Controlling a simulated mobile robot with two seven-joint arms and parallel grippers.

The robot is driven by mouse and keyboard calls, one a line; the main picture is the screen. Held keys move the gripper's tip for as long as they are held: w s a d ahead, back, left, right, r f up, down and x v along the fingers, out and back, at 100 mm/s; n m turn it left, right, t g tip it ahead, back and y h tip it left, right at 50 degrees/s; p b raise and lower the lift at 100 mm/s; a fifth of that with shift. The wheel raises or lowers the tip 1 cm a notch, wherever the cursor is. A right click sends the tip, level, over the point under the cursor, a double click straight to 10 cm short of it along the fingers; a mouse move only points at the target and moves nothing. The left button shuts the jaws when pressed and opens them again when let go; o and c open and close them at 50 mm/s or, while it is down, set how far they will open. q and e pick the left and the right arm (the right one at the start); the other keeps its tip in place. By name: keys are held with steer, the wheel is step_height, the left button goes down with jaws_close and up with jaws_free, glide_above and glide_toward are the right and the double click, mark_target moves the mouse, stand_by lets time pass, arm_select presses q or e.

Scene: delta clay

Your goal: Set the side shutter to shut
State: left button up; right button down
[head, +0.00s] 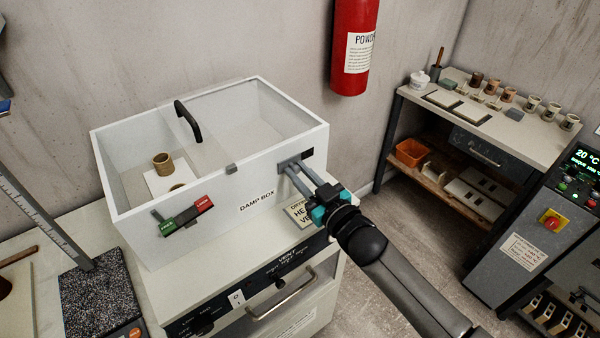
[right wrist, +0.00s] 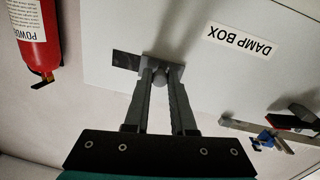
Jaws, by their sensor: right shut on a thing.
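The white damp box (head: 225,170) stands on a cabinet, with a small grey sliding shutter (head: 283,164) on its front wall near the right end. Beside the shutter is a dark opening (head: 307,153), uncovered where it shows. In the right wrist view the shutter plate (right wrist: 176,72) has a round knob (right wrist: 160,76), and the dark opening (right wrist: 127,62) is to its left. My right gripper (head: 288,167) has its fingers on either side of the knob and is shut on it; it also shows in the right wrist view (right wrist: 160,82). My left gripper is out of view.
A red and green slider (head: 187,215) sits on the box's front left. A clear lid with a black handle (head: 188,120) covers part of the box. A fire extinguisher (head: 352,45) hangs behind. A workbench (head: 500,135) and a control panel (head: 560,220) stand right.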

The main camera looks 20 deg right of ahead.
stand_by(0.3)
steer(key=d, duration=0.1)
steer(key=w+d, duration=0.1)
steer(key=d, duration=0.2)
steer(key=shift+w+d, duration=0.15)
steer(key=shift+w, duration=0.15)
steer(key=c, duration=0.8)
jaws_free()
steer(key=shift+d, duration=0.1)
steer(key=shift+o, duration=0.3)
steer(key=shift+s, duration=0.1)
